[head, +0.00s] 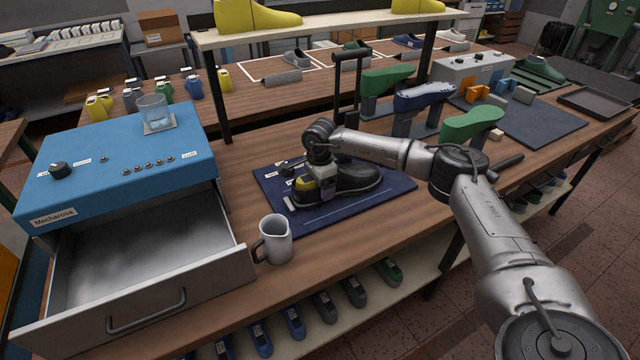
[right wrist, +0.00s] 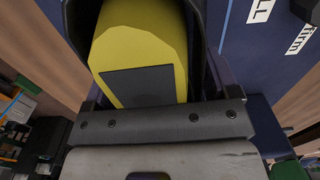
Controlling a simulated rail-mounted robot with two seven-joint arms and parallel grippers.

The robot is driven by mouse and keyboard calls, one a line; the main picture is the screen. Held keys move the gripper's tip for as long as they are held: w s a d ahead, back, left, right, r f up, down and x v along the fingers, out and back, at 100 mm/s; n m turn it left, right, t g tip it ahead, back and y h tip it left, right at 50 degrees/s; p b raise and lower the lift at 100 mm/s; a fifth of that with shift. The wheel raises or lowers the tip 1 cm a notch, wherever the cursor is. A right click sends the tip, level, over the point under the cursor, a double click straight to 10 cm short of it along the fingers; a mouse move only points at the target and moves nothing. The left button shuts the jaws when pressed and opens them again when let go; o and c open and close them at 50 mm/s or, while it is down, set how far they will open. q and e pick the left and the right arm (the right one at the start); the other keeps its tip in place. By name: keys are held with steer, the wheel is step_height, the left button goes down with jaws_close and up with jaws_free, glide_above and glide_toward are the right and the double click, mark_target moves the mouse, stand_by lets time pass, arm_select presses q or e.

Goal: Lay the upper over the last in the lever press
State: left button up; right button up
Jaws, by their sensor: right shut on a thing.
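A black upper (head: 355,176) lies low over the dark blue plate (head: 395,200) of the press in the head view. A yellow last (head: 304,184) shows at the upper's left end. In the right wrist view the yellow last (right wrist: 140,50) has a dark patch, and the dark upper (right wrist: 208,75) surrounds its sides. My right gripper (head: 325,192) points down at the upper and is shut on it. Its fingertips are partly hidden, and I cannot tell how fully the upper sits on the last. A black lever frame (head: 348,85) stands behind the plate. My left gripper is not in view.
A grey mug (head: 275,240) stands in front of the plate. A blue cabinet (head: 110,150) with an open drawer (head: 150,265) is at the left. Green and blue lasts (head: 425,95) stand on posts behind my right arm. A shelf with yellow lasts (head: 255,15) overhangs the back.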

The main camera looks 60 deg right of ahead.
steer(key=shift+s+f, duration=0.15)
steer(key=shift+f, duration=0.35)
steer(key=o, duration=0.8)
step_height(320, 180, up, 13)
steer(key=p, duration=0.3)
steer(key=shift+r, duration=0.2)
steer(key=shift+r+p, duration=0.3)
steer(key=shift+r, duration=0.4)
